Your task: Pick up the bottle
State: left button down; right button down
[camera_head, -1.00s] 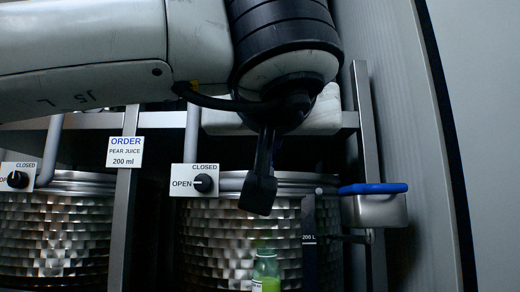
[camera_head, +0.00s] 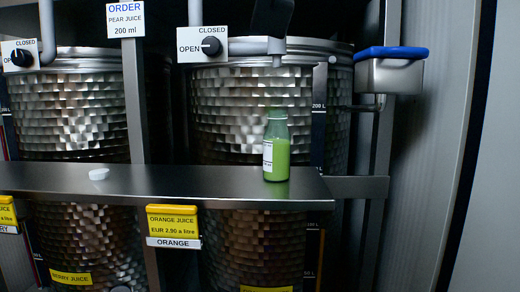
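The bottle (camera_head: 277,150) stands upright on a metal shelf (camera_head: 190,186), near its right end. It is clear, holds green liquid and has a white label on its left side. Its top looks clear, and I cannot make out a cap. My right gripper is not in view.
A white cap (camera_head: 99,174) lies on the shelf at the left. Dimpled steel tanks (camera_head: 220,110) stand behind, with an OPEN/CLOSED knob (camera_head: 211,46) above. A blue-topped metal box (camera_head: 390,70) is at the right. The shelf between cap and bottle is clear.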

aim_at(277, 136)
jog(key=z, duration=0.1)
jog(key=k, duration=1)
jog(key=u, duration=0.1)
